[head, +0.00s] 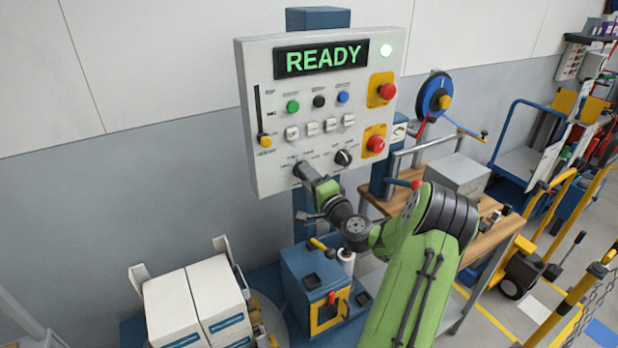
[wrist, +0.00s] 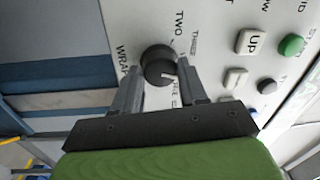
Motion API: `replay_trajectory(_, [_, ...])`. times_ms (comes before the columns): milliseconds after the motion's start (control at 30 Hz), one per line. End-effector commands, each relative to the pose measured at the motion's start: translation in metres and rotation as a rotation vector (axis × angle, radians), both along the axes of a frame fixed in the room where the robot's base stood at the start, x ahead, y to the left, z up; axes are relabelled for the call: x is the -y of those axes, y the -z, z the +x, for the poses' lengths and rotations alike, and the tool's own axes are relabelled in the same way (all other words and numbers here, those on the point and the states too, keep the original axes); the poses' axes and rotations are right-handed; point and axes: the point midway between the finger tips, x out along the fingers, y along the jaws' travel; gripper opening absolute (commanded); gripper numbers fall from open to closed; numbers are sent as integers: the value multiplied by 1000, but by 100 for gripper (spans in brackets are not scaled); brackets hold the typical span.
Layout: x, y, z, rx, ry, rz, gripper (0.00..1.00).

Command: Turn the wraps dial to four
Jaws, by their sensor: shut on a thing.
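The wraps dial (wrist: 157,58) is a round black knob on a pale panel (head: 262,90). Part of the label "WRAP" shows beside it in the wrist view, with the words "TWO" and "THREE" around its edge. Other words near it are partly covered. A short light mark shows on the knob's lower right, but I cannot tell which number it points at. My gripper (wrist: 160,70) is shut on the dial, one finger on each side. In the head view my gripper (head: 304,172) reaches the panel's lower left and mostly hides the dial.
A second black dial (head: 344,157) sits close to the right. Red stop buttons (head: 376,144), white push buttons (head: 311,128) and a yellow slider (head: 265,140) share the panel. The display (head: 321,59) reads READY. A wooden workbench (head: 497,235) and boxes (head: 172,307) stand below.

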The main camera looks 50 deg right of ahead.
Motion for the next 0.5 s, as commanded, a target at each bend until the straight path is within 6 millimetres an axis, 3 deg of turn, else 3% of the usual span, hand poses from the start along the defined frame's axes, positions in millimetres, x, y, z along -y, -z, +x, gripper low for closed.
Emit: replay_trajectory(500, [0, 0, 0, 13, 1, 41, 12])
